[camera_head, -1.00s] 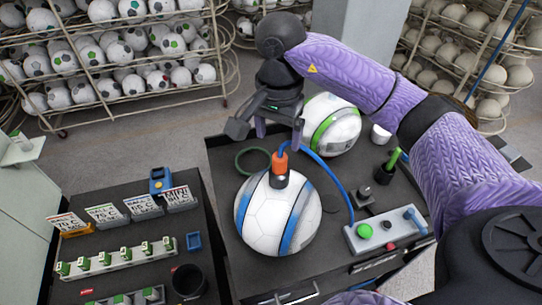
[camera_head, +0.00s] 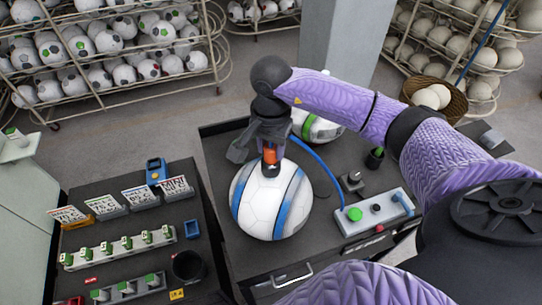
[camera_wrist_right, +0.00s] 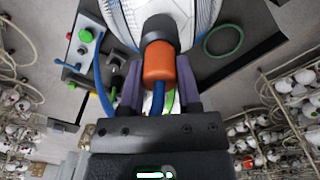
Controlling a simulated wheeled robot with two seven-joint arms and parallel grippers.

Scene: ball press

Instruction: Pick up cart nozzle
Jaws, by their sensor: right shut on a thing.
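The cart nozzle (camera_head: 269,155) is an orange cap with a dark collar and a blue hose. It stands upright on top of a white ball with blue and dark stripes (camera_head: 270,208) on the dark cart. My right gripper (camera_head: 269,161) has come down over it from above, with its fingers on either side. In the right wrist view the orange nozzle (camera_wrist_right: 160,64) sits between the purple fingers of the gripper (camera_wrist_right: 160,84), which is shut on it. The dark collar still meets the ball there. My left gripper is out of view.
A control box (camera_head: 375,212) with a green button stands right of the ball. A second ball (camera_head: 318,126) with a green stripe is behind, partly hidden by my arm. A blue hose (camera_head: 318,158) crosses the cart. A side table (camera_head: 115,215) holds cards and small green-topped parts.

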